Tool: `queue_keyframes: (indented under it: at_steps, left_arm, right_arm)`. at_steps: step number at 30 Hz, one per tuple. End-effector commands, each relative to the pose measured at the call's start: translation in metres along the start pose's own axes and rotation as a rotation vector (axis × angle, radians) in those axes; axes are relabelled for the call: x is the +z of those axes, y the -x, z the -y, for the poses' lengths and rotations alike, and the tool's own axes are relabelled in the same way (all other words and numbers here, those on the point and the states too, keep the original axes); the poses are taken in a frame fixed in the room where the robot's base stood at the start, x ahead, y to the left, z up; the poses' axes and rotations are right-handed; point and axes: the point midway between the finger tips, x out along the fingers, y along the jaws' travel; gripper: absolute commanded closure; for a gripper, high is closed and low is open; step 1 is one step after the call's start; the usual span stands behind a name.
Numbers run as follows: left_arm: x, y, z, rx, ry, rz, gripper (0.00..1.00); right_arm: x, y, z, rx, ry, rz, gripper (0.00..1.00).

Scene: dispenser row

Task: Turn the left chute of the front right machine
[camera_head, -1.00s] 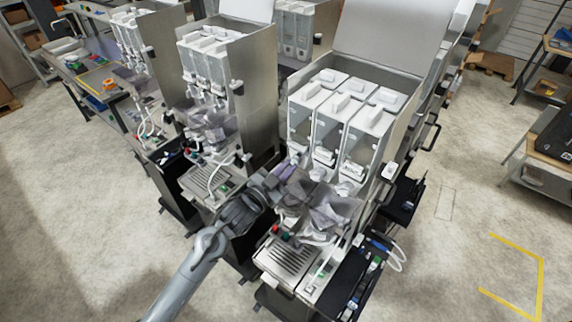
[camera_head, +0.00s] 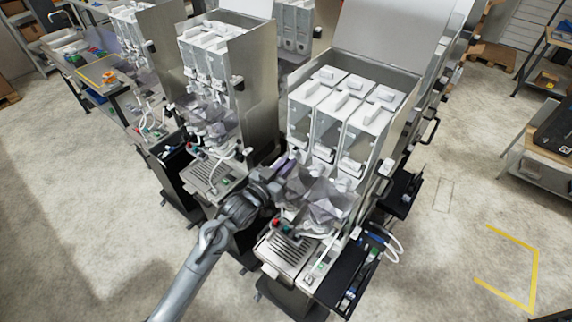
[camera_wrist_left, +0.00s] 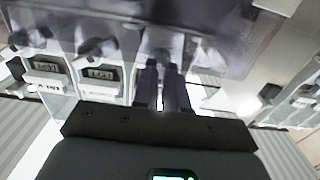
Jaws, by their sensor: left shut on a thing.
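The front right machine (camera_head: 365,62) has three white canisters in a row, with translucent chutes (camera_head: 325,192) below them. My left gripper (camera_head: 284,168) reaches in at the left end of this row, just under the left canister. In the left wrist view its two dark purple fingers (camera_wrist_left: 162,72) are close together, shut on a small grey part at the left chute's place. The left chute itself is mostly hidden by the gripper and the clear plastic, so its angle is hard to tell. My right gripper is not in view.
A drip tray (camera_head: 287,250) and red and green buttons sit below the chutes. A black side shelf (camera_head: 350,285) with white tubes is at the machine's right. Another machine (camera_head: 250,90) stands close on the left, leaving a narrow gap for my arm. Open floor lies in front.

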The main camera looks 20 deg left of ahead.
Motion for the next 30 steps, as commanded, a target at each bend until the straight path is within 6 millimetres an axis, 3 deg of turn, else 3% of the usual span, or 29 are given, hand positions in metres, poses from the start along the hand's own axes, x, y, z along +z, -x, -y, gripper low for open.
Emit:
queue_keyframes:
  at_steps: [4, 5, 10, 22, 30]
  left_arm:
    - [0.001, 0.0, 0.0, -0.001, 0.0, 0.001, 1.0]
    - [0.001, 0.0, 0.0, -0.001, 0.0, 0.001, 0.85]
    - [0.0, 0.0, 0.0, -0.001, -0.001, 0.001, 0.62]
    - [0.001, 0.006, 0.0, 0.0, -0.002, 0.0, 0.62]
    - [0.004, 0.044, 0.001, -0.001, -0.003, 0.002, 0.62]
  right_arm:
    - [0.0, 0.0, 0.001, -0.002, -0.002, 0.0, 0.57]
    - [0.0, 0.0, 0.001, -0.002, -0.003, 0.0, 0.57]
    - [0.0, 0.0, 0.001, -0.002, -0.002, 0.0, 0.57]
    - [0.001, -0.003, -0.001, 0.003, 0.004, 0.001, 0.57]
    - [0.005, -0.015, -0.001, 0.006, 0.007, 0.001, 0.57]
